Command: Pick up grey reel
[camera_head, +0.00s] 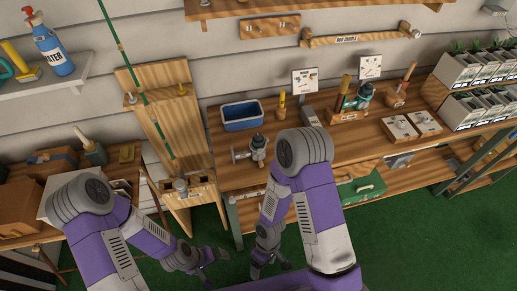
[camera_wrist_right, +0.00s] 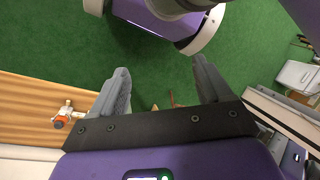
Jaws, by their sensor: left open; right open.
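A grey reel (camera_head: 258,147) with a side handle sits on the wooden workbench (camera_head: 226,172), in front of the blue bin. My left gripper (camera_head: 211,268) is open and empty, low over the green floor at the bottom of the head view. My right gripper (camera_head: 270,270) is also open, in front of the bench and below the reel in the picture. In the right wrist view its two fingers (camera_wrist_right: 162,82) are spread with green floor between them. A small light-coloured item with an orange-red part (camera_wrist_right: 64,115) lies on wood at left there; I cannot tell whether it is the reel.
A blue bin (camera_head: 242,115), a yellow-handled tool (camera_head: 282,106) and sign cards stand behind the reel. A wooden rod stand (camera_head: 166,110) with a green rod is left of the bench. Seed trays (camera_head: 470,72) are at right. A green box (camera_head: 362,189) is on the lower shelf.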

